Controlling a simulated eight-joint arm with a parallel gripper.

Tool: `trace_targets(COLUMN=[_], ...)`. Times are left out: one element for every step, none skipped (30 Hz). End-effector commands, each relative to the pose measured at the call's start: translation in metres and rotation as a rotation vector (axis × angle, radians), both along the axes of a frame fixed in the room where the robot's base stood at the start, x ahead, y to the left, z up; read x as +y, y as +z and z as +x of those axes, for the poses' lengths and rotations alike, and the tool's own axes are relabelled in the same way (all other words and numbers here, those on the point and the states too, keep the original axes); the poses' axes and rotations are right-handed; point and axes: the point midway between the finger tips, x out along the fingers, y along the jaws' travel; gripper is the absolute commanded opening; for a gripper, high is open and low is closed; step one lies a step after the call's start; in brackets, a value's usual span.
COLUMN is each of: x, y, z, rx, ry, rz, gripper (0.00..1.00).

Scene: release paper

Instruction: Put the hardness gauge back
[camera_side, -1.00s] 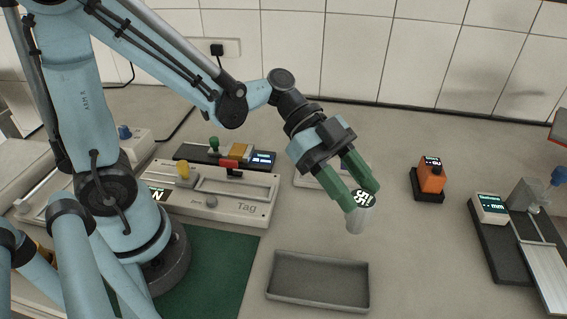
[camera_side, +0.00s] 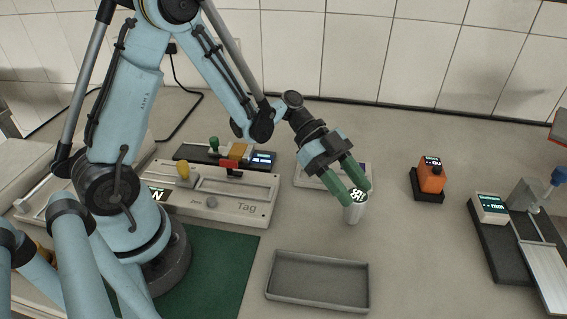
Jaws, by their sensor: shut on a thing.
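The hardness gauge (camera_side: 354,212) is a small silver cylinder with a dark round display on top carrying white characters too small to read surely. My gripper (camera_side: 357,191) reaches down from the upper left, and its two green fingers are shut on the gauge near its top. The gauge is close to upright. I cannot tell whether its bottom touches the bench. A pale flat device (camera_side: 312,178) lies just behind the gripper, partly hidden by the fingers.
An empty grey tray (camera_side: 318,299) lies in front of the gauge. The Tag tester (camera_side: 255,205) is to the left, with a green mat (camera_side: 215,262) before it. An orange meter (camera_side: 431,181) on a dark base and a mm gauge (camera_side: 489,208) stand right. The bench between is clear.

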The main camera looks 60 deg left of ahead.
Motion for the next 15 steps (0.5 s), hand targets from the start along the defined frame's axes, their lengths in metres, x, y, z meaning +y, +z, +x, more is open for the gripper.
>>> trace_targets(x=[-0.0002, -0.0003, -0.0004, -0.0004, -0.0004, -0.0004, -0.0004, -0.0005, -0.0005, -0.0004, -0.0005, -0.0005, -0.0005, -0.0005, -0.0004], y=[-0.0048, -0.007, -0.0092, -0.0102, -0.0108, -0.0112, -0.0112, -0.0112, -0.0111, -0.011, -0.0109, -0.0109, -0.0113, -0.0117, -0.0129], z=[0.0002, 0.0001, 0.0, -0.0001, -0.0002, -0.0003, -0.0003, -0.0004, -0.0003, -0.0004, -0.0004, -0.0004, -0.0003, -0.0002, -0.0003], rx=[0.0, 0.0, 0.0, 0.0, 0.0, 0.0, 0.0, 0.0, 0.0, 0.0, 0.0, 0.0, 0.0, 0.0, 0.0], ry=[0.0, 0.0, 0.0, 0.0, 0.0, 0.0, 0.0, 0.0, 0.0, 0.0, 0.0, 0.0, 0.0, 0.0, 0.0], rz=[-0.001, -0.001, -0.001, -0.001, -0.001, -0.001, -0.001, -0.001, -0.001, -0.001, -0.001, -0.001, -0.001, -0.001, -0.001], gripper=[0.01, 0.01, 0.01, 0.01, 0.01, 0.01, 0.01, 0.01, 0.01, 0.01, 0.01, 0.01, 0.01, 0.01, 0.01])
